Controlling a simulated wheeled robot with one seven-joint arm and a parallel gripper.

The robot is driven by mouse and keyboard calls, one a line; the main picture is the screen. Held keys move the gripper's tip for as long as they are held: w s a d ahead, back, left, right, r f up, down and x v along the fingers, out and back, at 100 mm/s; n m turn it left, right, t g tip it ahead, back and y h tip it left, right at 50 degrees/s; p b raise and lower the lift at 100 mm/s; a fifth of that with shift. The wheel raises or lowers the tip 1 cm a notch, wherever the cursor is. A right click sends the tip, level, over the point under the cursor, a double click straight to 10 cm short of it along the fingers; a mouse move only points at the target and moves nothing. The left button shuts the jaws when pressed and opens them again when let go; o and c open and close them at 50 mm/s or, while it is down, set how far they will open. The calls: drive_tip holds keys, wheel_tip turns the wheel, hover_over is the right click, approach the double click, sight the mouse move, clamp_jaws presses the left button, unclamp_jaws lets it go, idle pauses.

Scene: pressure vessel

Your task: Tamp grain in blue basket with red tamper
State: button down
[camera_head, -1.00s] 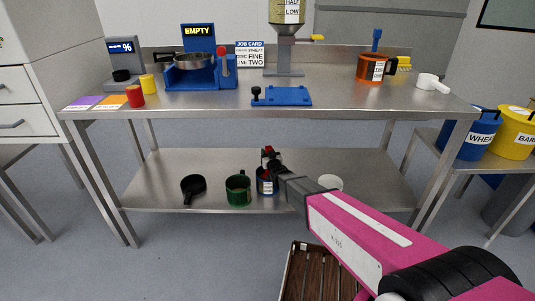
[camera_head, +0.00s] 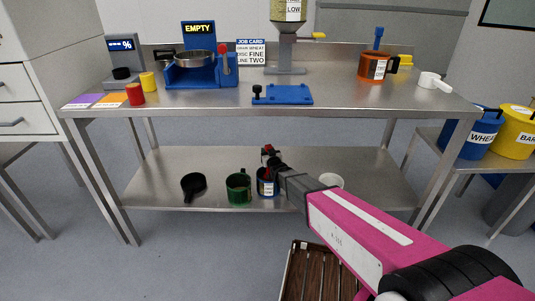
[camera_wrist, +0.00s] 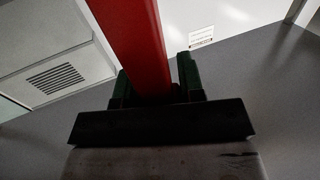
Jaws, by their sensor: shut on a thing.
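My gripper (camera_wrist: 158,92) is shut on a red bar (camera_wrist: 146,40), which rises between its dark fingers in the wrist view. In the head view, my gripper (camera_head: 268,153) is over the lower shelf, just above a blue container (camera_head: 268,188) with a pale label. A bit of red shows at that container's top; I cannot tell whether it is part of the bar I hold. The bar's far end is out of the wrist view. A short red cylinder (camera_head: 135,95) stands on the table at the left, beside a yellow one.
The lower shelf (camera_head: 150,172) also holds a black pan (camera_head: 193,186), a green mug (camera_head: 239,188) and a white cup (camera_head: 331,181). The tabletop (camera_head: 205,103) lies above my gripper. A brown slatted crate (camera_head: 310,272) is on the floor in front.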

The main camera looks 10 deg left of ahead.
drive_tip(key=shift+f, duration=1.35)
drive_tip(key=shift+r, duration=1.4)
drive_tip(key=shift+f, duration=0.15)
drive_tip(key=shift+f, duration=1.25)
drive_tip(key=shift+r, duration=0.15)
drive_tip(key=shift+r, duration=1.35)
